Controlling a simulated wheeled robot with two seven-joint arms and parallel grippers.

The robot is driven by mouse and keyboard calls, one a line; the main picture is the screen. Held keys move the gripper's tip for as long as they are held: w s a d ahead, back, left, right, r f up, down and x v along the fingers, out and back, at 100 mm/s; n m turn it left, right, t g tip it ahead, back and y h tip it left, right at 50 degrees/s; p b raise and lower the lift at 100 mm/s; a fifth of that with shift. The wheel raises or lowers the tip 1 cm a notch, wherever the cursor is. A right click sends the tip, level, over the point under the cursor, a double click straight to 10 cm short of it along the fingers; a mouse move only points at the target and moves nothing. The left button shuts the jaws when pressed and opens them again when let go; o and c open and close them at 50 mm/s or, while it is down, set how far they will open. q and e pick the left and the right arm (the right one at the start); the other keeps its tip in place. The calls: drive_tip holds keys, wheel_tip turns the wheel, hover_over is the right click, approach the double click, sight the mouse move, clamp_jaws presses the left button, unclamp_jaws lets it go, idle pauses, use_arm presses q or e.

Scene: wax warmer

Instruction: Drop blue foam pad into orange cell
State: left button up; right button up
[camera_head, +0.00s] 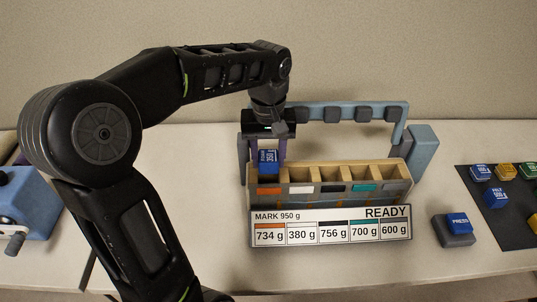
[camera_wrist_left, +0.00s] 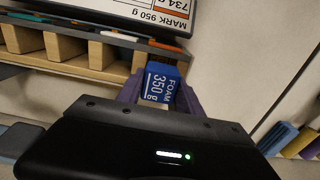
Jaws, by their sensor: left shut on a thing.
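The blue foam pad (camera_head: 268,161), labelled FOAM 350 g, is held upright between the fingers of my left gripper (camera_head: 269,150). The pad also shows in the left wrist view (camera_wrist_left: 160,85), between the purple fingers (camera_wrist_left: 158,92). The wooden rack (camera_head: 340,171) has a row of open cells. The orange cell, with an orange tag (camera_head: 268,191), is the leftmost. In the head view the pad is over or at the top of this cell; I cannot tell whether its lower end is inside. My right gripper is not in view.
A sign (camera_head: 330,227) reading READY, with gram values, stands in front of the rack. A blue-grey frame (camera_head: 345,107) with dark blocks rises behind it.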

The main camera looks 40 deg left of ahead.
sight(268, 156)
use_arm(q)
drive_tip(key=shift+f+b, duration=0.9)
drive_tip(key=shift+f, duration=0.65)
drive_tip(key=o, duration=1.4)
drive_tip(key=shift+o, duration=0.2)
drive_tip(key=shift+r, duration=0.5)
wheel_tip(268, 156, up, 6)
drive_tip(key=shift+f, duration=0.1)
drive_tip(key=shift+r+p, duration=0.5)
drive_tip(key=shift+r, duration=0.05)
